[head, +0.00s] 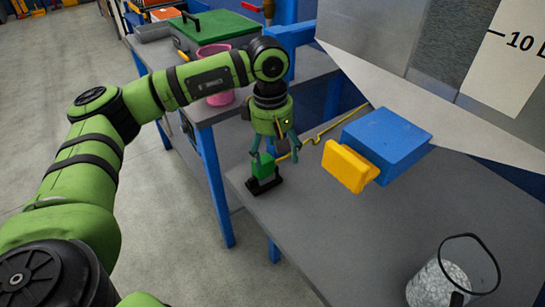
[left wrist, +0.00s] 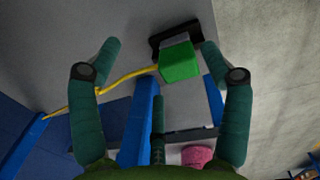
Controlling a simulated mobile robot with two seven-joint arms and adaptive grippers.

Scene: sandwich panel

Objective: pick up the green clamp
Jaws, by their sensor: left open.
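The green clamp (head: 263,166) stands near the left edge of the grey table (head: 330,235), with a green block on top and a dark base below. In the left wrist view the green clamp (left wrist: 180,63) shows closer to the right-hand finger than to the left-hand one. My left gripper (head: 275,157) points down above the table, its fingers spread and empty. Its open fingertips also show in the left wrist view (left wrist: 160,50). In the head view one fingertip overlaps the clamp's top; I cannot tell whether they touch. My right gripper is not in view.
A blue block (head: 388,140) with a yellow piece (head: 350,167) lies to the right of the gripper. A thin yellow cord (head: 325,130) runs behind the gripper. A clear bucket (head: 440,285) stands at the lower right. A pink bucket (head: 220,98) stands on the neighbouring table.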

